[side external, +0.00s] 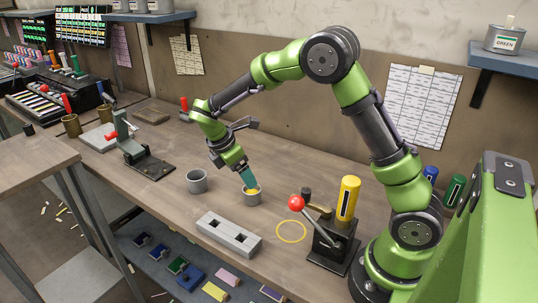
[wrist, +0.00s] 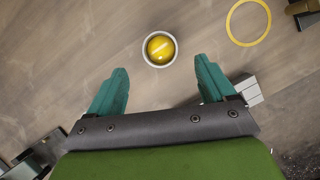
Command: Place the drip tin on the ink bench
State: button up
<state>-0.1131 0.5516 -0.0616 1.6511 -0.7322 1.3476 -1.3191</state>
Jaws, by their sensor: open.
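A small grey tin with yellow inside (side external: 252,199) stands upright on the wooden bench (side external: 330,185). In the wrist view the tin (wrist: 146,55) shows from above, with a glossy yellow round surface inside its pale rim. My gripper (side external: 249,182) is tilted down at this tin, its teal fingers at or just above the rim. In the wrist view my gripper (wrist: 161,66) is open and empty, with the tin ahead between the lines of the fingertips. I cannot tell whether a finger touches it. A second grey tin (side external: 197,186) stands to the left, with no yellow visible.
A yellow ring (side external: 291,241) lies flat right of the tin, also in the wrist view (wrist: 232,34). A grey block with square holes (side external: 229,236) lies in front. A red-knobbed lever stand (side external: 333,249) and yellow cylinder (side external: 348,199) stand right. A dark press (side external: 146,164) stands left.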

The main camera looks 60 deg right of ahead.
jog(key=s+a+r+m+t+y, duration=0.4)
jog(key=s+r+m, duration=0.5)
jog(key=r, duration=0.4)
jog(key=s+a+r+m+t+y, duration=0.2)
jog(key=s+a+m+t, duration=0.1)
jog(key=s+m, duration=0.5)
jog(key=shift+s+a+r+m+t, duration=0.2)
jog(key=shift+s+m+t, duration=0.2)
jog(key=shift+s+t, duration=0.45)
